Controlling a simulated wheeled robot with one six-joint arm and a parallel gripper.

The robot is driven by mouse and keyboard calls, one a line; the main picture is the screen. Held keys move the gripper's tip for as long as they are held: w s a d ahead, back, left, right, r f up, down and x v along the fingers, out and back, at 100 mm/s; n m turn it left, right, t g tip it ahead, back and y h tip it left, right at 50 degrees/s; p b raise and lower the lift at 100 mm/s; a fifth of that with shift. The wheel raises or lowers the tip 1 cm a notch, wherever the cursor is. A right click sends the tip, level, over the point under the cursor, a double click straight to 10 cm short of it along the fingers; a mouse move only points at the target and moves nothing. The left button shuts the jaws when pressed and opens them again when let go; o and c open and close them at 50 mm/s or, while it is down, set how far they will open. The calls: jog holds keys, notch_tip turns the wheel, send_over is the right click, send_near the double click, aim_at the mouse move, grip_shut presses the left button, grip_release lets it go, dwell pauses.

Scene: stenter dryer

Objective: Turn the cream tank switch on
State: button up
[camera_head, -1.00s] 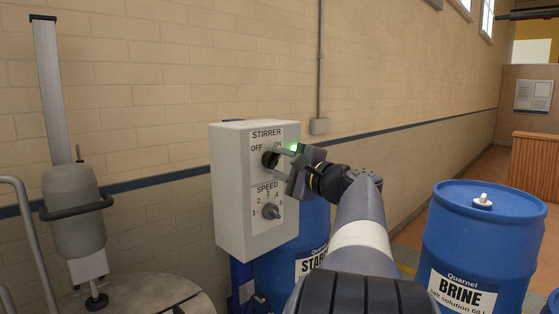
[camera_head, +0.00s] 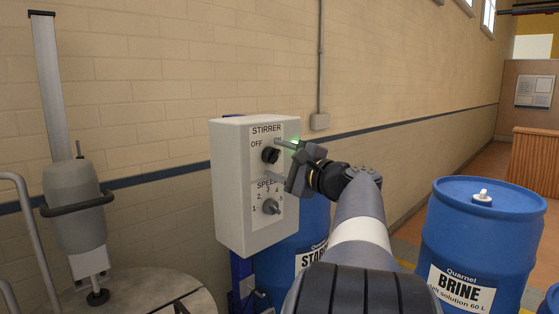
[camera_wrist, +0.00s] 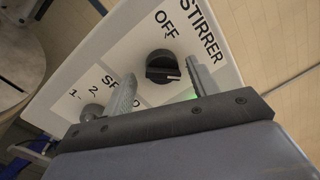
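The cream control box (camera_head: 228,190), marked STIRRER, hangs in front of a blue drum. Its black rotary switch (camera_head: 271,155) sits below the OFF and ON labels; it also shows in the wrist view (camera_wrist: 162,66), where a pale mark on it points to the lower right, away from OFF. A green light (camera_head: 294,141) glows by ON, partly behind a finger; its glow shows in the wrist view (camera_wrist: 189,96). My gripper (camera_head: 277,160) is open, its fingers on either side of the switch with gaps to it. One finger covers ON, the other part of SPEED.
The grey speed knob (camera_head: 271,207) sits low on the box, close under the lower finger. A blue BRINE drum (camera_head: 480,240) stands at the right. A stirrer motor (camera_head: 75,210) stands over a round tank lid (camera_head: 140,290) at the left.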

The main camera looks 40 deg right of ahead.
jog(key=shift+s+r, duration=0.1)
jog(key=s+b, duration=0.2)
jog(key=s, duration=0.8)
jog(key=shift+s+d+f+b, duration=0.3)
jog(key=shift+d+f, duration=0.1)
jog(key=shift+f, duration=0.05)
jog(key=w+p, duration=0.1)
jog(key=w, duration=0.6)
jog(key=w+a+r+p, duration=0.1)
jog(key=w, duration=0.3)
jog(key=shift+p, duration=0.3)
jog(key=shift+s+d, duration=0.1)
